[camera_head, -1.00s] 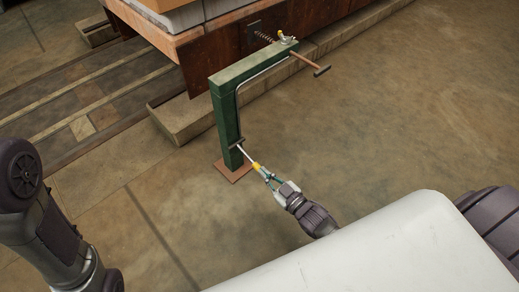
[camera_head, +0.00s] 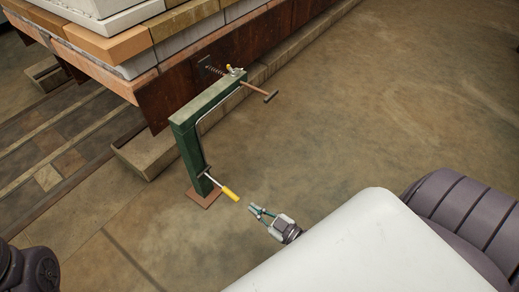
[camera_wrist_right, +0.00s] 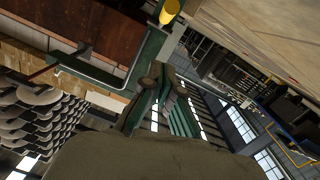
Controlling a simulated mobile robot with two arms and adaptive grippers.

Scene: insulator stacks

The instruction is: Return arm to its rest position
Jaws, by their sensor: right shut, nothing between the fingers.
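My right gripper (camera_head: 256,212) is shut and empty in the head view, just right of and below a yellow handle (camera_head: 230,194), with a gap between them. The handle sits on a thin rod low on a green metal stand (camera_head: 193,160). In the right wrist view my gripper fingers (camera_wrist_right: 165,85) are close together, and the yellow handle (camera_wrist_right: 169,10) shows at the top, apart from them. My left arm shows only as a dark joint at the lower left of the head view; its gripper is not in view.
The green stand has a brown crossbar (camera_head: 257,90) at its top and a foot plate (camera_head: 204,198) on the floor. Behind it is a rusty metal wall (camera_head: 180,90) with stacked blocks (camera_head: 130,45) above. The floor (camera_head: 400,110) to the right is clear.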

